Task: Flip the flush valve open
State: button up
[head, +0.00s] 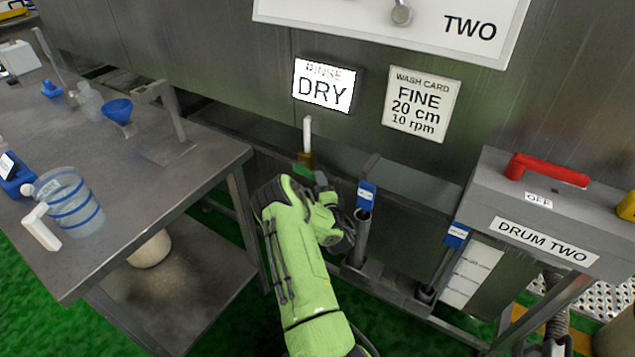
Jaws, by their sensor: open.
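The likely flush valve (307,158) is a small brass body on the wall below the lit sign, in the head view. Its white lever (307,133) stands upright above it. My green arm reaches up from the bottom of the picture. My gripper (320,181) is just below and slightly right of the brass body. The wrist partly hides the gripper, and I cannot tell whether it touches the valve. The gripper is open, with nothing seen in it. The lit sign (323,86) reads DRY, with RINSE faint above it.
Blue-tagged tubes (365,225) stand close right of my wrist. A metal table (190,215) at left holds a measuring jug (77,205) and a blue funnel (118,110). The DRUM TWO box (560,205) with a red handle (555,167) is at right.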

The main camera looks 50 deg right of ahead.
aim_at(312, 172)
jog(key=x, duration=0.3)
jog(key=shift+w+d+b, duration=0.25)
jog(key=shift+b, duration=0.15)
grip_shut()
